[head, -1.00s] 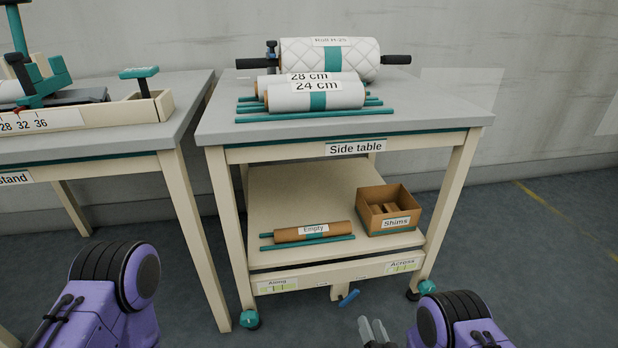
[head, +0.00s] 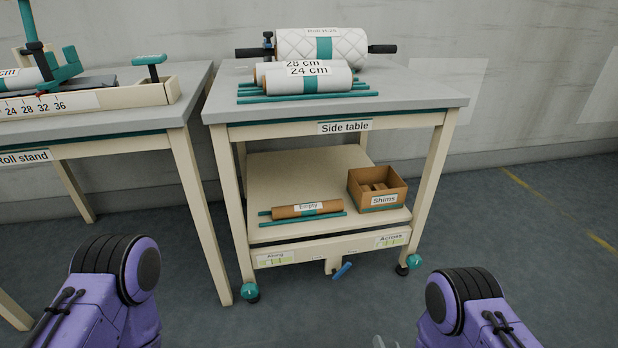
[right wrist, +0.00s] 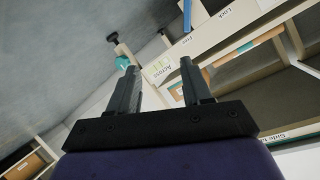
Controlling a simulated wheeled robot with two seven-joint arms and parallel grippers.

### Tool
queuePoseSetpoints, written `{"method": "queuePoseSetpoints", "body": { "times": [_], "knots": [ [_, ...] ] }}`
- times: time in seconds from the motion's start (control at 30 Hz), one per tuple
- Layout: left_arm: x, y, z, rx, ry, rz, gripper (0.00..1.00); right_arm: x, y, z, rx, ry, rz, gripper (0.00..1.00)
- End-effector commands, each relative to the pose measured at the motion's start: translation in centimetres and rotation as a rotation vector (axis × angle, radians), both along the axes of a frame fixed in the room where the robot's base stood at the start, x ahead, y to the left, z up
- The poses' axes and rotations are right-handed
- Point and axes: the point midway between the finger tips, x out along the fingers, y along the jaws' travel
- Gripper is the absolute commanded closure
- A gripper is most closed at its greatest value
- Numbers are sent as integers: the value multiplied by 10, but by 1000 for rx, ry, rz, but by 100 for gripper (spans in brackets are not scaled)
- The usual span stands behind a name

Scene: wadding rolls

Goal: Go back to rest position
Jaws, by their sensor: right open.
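My right gripper (right wrist: 160,85) is open and empty in the right wrist view, its two fingers apart with the side table's frame seen beyond them. In the head view only the tip of my right gripper (head: 382,342) shows at the bottom edge, in front of the side table (head: 440,100) and clear of it. My left arm (head: 110,280) shows at the lower left of the head view. The left gripper is outside the frame.
The side table bears a quilted roll (head: 350,48) and white 28 cm and 24 cm rolls (head: 335,80). Its shelf holds an empty core (head: 285,212) and a shims box (head: 378,202). The roll stand (head: 130,118) is at left. Floor at right is clear.

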Motion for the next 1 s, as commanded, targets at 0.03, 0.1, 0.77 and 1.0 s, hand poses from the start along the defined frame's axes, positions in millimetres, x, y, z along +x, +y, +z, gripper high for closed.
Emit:
{"method": "queuePoseSetpoints", "body": {
  "times": [0.03, 0.1, 0.77, 1.0],
  "knots": [
    [0, 0, 0, 0, 0, 0, 57, -14, -9, -3, -22, 60, -19, 51],
    [0, 0, 0, 0, 0, 0, 57, -35, -22, -7, -56, 154, -50, 51],
    [-2, -1, -25, -8, 20, -13, 57, -248, -91, -7, -206, 904, -278, 51],
    [-10, -3, -58, -32, 79, -53, 57, -256, -85, -40, -208, 960, -224, 51]
  ]
}}
